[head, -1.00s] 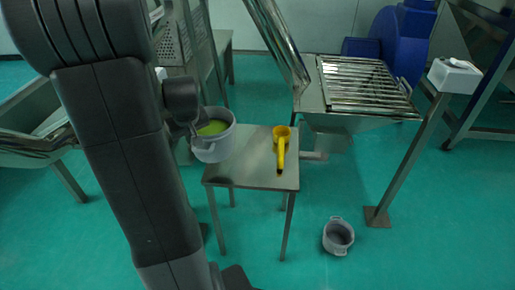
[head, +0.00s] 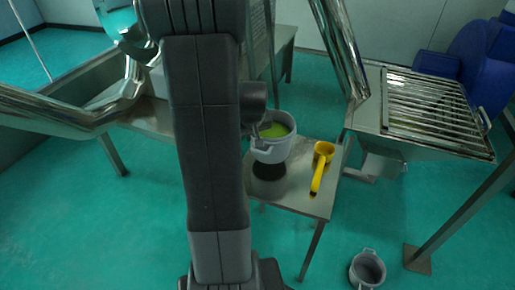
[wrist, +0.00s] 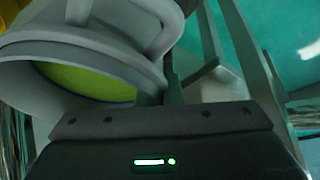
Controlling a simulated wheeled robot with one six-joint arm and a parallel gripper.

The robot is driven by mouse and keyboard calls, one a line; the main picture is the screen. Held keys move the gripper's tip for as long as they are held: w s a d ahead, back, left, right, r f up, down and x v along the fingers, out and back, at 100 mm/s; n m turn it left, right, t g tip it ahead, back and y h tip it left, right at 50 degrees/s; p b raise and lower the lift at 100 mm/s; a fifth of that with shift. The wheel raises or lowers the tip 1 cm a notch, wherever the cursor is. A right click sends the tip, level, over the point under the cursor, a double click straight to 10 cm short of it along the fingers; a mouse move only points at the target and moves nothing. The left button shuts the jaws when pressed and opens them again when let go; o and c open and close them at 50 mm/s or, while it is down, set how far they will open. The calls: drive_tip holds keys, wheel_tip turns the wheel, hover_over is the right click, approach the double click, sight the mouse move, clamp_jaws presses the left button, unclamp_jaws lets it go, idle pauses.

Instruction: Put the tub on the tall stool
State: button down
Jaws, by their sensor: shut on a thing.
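The grey tub (head: 273,152) with green contents is held in the air by my gripper (head: 262,126). The gripper is shut on its rim or handle; the exact contact is partly hidden. In the wrist view the tub (wrist: 70,62) fills the upper left and looks tilted there, its green contents showing. The steel-topped tall stool (head: 298,192) stands below. A dark round shadow lies on the left part of its top, under the tub, with a small gap between.
A second grey tub (head: 367,268), apparently empty, stands on the floor at lower right. The steel sieve frame with its grate (head: 430,108) is behind right. A steel chute (head: 60,110) reaches in from the left.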

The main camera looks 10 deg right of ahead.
drive_tip(key=shift+f+b, duration=0.4)
drive_tip(key=shift+f, duration=1.7)
drive_tip(key=shift+f, duration=0.15)
drive_tip(key=c, duration=1.6)
unclamp_jaws()
drive_tip(key=shift+s+r, duration=0.1)
drive_tip(key=shift+r, duration=0.35)
drive_tip(key=p+v, duration=0.2)
drive_tip(key=v, duration=0.9)
drive_tip(key=shift+s+r, duration=0.15)
